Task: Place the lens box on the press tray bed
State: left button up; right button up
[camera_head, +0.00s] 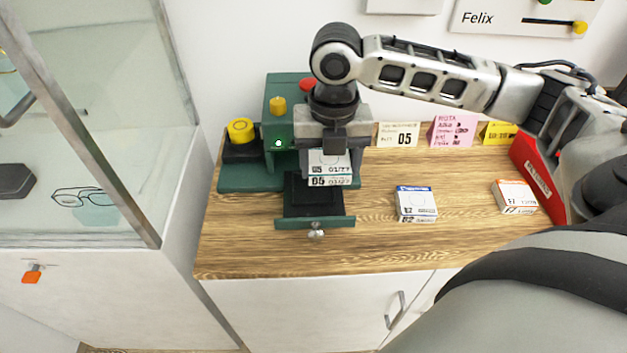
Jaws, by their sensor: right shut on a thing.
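My right gripper (331,143) is shut on a small white lens box (331,169) with dark print and teal bands. It holds the box above the press tray bed (312,199), a dark slab pulled out at the front of the green press (282,100). A gap between box and bed cannot be judged clearly from this angle. The gripper and box hide the back of the bed and part of the press. The tray has a green front bar (315,223) with a small metal knob. My left gripper is out of view.
A blue-and-white box (416,202) and an orange-and-white box (515,196) lie on the wooden counter (375,250). Several cards, one pink (453,131), stand behind. A red holder (537,178) is at right. A glass case (95,120) stands left. The counter's front strip is clear.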

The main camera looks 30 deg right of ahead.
send_over(314, 196)
notch_tip(314, 196, down, 5)
jog(key=shift+r, duration=0.1)
notch_tip(314, 196, down, 3)
jog(key=shift+f, duration=0.15)
jog(key=o, duration=1)
jog(key=shift+f, duration=0.15)
